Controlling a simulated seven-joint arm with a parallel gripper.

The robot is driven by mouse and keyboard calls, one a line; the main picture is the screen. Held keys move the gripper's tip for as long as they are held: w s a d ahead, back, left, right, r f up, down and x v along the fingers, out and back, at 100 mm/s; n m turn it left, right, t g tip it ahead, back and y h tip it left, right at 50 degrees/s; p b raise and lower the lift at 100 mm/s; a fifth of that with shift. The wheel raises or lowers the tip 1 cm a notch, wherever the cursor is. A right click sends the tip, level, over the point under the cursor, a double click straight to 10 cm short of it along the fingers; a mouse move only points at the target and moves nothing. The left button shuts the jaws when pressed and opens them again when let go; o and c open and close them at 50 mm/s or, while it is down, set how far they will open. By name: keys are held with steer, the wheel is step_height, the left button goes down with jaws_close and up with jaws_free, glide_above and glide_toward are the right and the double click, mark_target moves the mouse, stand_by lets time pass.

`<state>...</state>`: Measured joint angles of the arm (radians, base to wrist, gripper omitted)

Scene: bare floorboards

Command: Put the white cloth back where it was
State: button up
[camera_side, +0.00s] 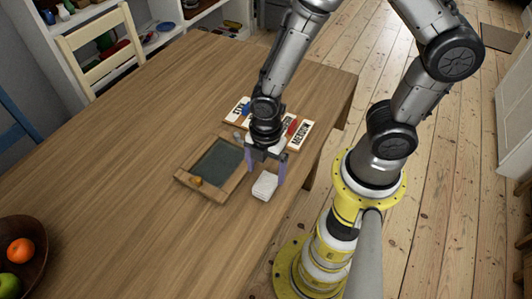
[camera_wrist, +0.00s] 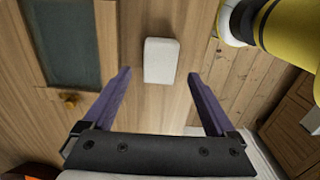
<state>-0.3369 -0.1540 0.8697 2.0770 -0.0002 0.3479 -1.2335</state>
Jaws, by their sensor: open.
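The white cloth (camera_side: 265,186) is a small folded block lying on the wooden table, right of a framed dark slate and near the table's edge. In the wrist view the cloth (camera_wrist: 161,60) lies ahead of the fingertips, centred between them in the picture. My gripper (camera_side: 265,178) is open, with its purple fingers pointing down over the cloth. It also shows in the wrist view (camera_wrist: 160,76), with nothing between the fingers. I cannot tell whether the fingertips reach down beside the cloth. The slate (camera_side: 217,163) has a wooden frame, and a small orange-yellow piece (camera_side: 196,181) rests on it.
A lettered board (camera_side: 300,135), reading "MEADOW" in part, lies behind my gripper with blue and red pieces on it. A dark fruit bowl (camera_side: 38,240) stands at the far left. My yellow base is close to the table's right edge.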

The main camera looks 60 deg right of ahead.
step_height(320, 180, up, 8)
step_height(320, 180, up, 11)
steer(key=m+t, duration=0.3)
steer(key=m, duration=0.6)
glide_above(266, 182)
steer(key=s+d, duration=0.1)
steer(key=d, duration=0.3)
steer(key=s+d+r+m+t, duration=0.2)
steer(key=s+r+m, duration=0.3)
steer(key=m, duration=0.4)
steer(key=shift+s+d+r+t, duration=0.25)
steer(key=shift+d+r, duration=0.35)
steer(key=shift+d, duration=0.3)
